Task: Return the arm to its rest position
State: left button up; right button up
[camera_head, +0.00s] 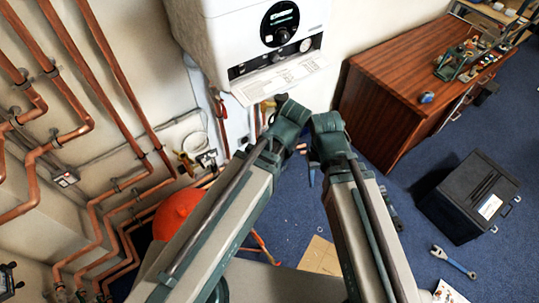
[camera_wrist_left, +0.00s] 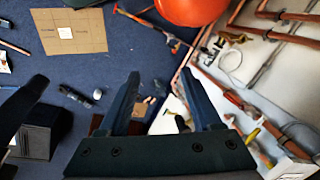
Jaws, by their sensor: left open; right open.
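Both of my arms reach forward side by side in the head view, their elbows close together near the middle. My left gripper (camera_wrist_left: 160,78) shows in the left wrist view with its two dark fingers spread apart and nothing between them. Its jaws are hidden behind the arm in the head view. My right gripper (camera_head: 311,172) is mostly hidden below its arm in the head view; only a small dark bluish part shows over the blue floor. I see nothing held in it.
A white boiler (camera_head: 262,12) hangs ahead, with copper pipes (camera_head: 62,95) on the left wall. An orange-red rounded object (camera_head: 176,212) lies beside my left arm.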

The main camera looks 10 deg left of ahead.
pick_arm(q)
jog(key=s+d+f+m+g+h+b, duration=0.1)
jog(key=s+d+f+b, duration=0.1)
jog(key=f+b, duration=0.3)
jog(key=shift+s+d+f, duration=0.4)
jog(key=shift+s+f, duration=0.05)
jog(key=shift+s, duration=0.45)
pick_arm(e)
notch_tip(320, 180, down, 5)
jog(key=shift+f, duration=0.2)
